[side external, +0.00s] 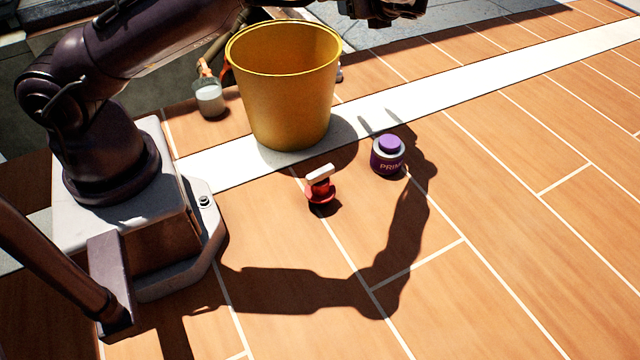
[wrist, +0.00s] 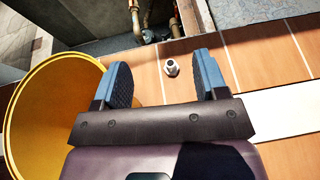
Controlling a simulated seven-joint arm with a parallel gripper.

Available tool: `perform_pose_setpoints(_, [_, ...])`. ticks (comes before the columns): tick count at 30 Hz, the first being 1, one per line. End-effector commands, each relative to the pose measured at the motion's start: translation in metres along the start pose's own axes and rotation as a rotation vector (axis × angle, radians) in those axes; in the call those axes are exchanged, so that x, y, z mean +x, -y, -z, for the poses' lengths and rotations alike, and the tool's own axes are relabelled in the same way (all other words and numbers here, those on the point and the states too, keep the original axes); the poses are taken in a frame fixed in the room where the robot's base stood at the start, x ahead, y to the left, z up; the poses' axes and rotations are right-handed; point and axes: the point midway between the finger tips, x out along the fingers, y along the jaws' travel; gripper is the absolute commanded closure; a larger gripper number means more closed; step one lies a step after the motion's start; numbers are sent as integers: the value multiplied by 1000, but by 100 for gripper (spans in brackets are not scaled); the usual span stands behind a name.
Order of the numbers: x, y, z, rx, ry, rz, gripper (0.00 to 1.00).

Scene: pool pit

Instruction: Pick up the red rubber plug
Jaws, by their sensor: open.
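The red rubber plug (side external: 320,190) stands on the orange tiles in the side external view, in front of the yellow bucket and left of the purple can. It has a pale white top piece over a red body and flange. The plug does not show in the wrist view. My gripper (wrist: 164,82) is open in the wrist view, with blue pads on both fingers and nothing between them. In the side external view my arm reaches over the bucket, and only a dark part of its end shows at the top edge; the fingertips are not clear there.
A yellow bucket (side external: 284,90) stands behind the plug, and its rim (wrist: 20,95) shows left in the wrist view. A purple can (side external: 388,156) is right of the plug. A glass jar (side external: 209,98) stands left of the bucket. A metal nut (wrist: 172,68) lies beyond the fingers. Front tiles are clear.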

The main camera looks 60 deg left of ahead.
Motion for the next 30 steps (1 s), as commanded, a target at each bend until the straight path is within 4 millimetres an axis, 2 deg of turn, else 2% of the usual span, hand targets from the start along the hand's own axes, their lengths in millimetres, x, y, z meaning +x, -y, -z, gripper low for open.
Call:
perform_pose_setpoints(1, [-8,0,-19,-9,-4,3,34])
perform_pose_setpoints(4, [-22,0,-54,-9,-4,4,34])
perform_pose_setpoints(6, [-40,-14,-18,19,-68,-10,34])
perform_pose_setpoints(11, [-91,-46,34,76,-168,-7,34])
perform_pose_setpoints(14, [-133,-74,64,138,-211,21,34])
perform_pose_setpoints(18, [-206,-131,95,251,-225,136,34])
perform_pose_setpoints(21, [-245,-171,102,313,-196,254,34])
perform_pose_setpoints(24, [-269,-200,101,348,-162,362,34])
perform_pose_setpoints(30, [-295,-242,93,374,-92,557,34])
